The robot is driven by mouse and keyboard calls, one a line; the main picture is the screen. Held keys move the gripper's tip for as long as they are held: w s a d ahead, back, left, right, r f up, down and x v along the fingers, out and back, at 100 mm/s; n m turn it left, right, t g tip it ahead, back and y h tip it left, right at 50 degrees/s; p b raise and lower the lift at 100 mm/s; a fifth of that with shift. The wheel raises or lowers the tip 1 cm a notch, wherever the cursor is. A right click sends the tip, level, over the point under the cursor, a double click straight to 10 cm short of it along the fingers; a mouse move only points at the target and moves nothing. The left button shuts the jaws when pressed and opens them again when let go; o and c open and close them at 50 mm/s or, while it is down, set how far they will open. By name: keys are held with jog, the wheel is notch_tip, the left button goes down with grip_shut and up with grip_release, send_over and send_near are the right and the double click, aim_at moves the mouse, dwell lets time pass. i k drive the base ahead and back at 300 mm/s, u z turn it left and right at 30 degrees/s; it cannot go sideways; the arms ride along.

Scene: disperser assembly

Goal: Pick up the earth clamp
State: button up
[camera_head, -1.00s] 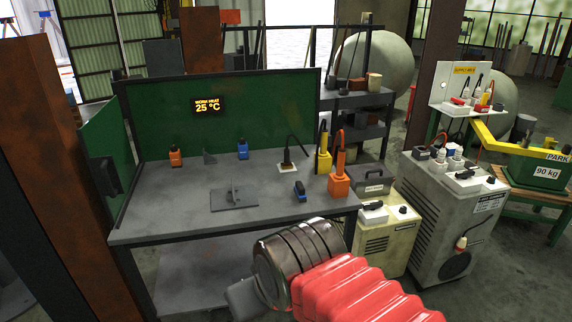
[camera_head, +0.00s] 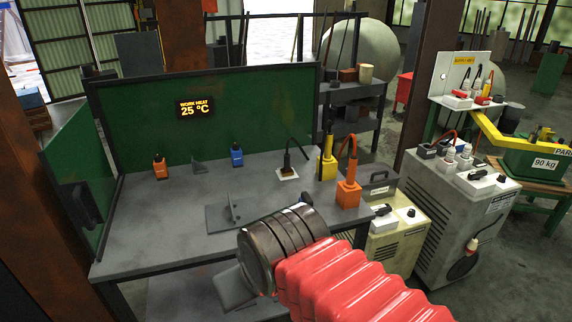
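No part on the workbench (camera_head: 160,235) can be named for certain as the earth clamp. A black piece with a curved black cable (camera_head: 287,168) stands on a small white pad towards the back right of the bench. An orange tool in an orange block (camera_head: 348,192) and a yellow tool in a yellow block (camera_head: 327,165) stand at the right edge. My gripper (camera_head: 232,288) shows only as a grey part below the metal wrist of my red-sleeved arm, at the bench's front. Its fingers are mostly hidden, so its opening cannot be told.
A small orange block (camera_head: 160,167) and a blue block (camera_head: 237,154) stand at the back. A grey plate with an upright fin (camera_head: 228,212) lies mid-bench. Green screens (camera_head: 240,105) close the back and left. Welding machines (camera_head: 460,210) stand at right. The bench's left front is clear.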

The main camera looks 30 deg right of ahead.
aim_at(287, 170)
jog(key=u, duration=0.05)
jog(key=i, duration=1)
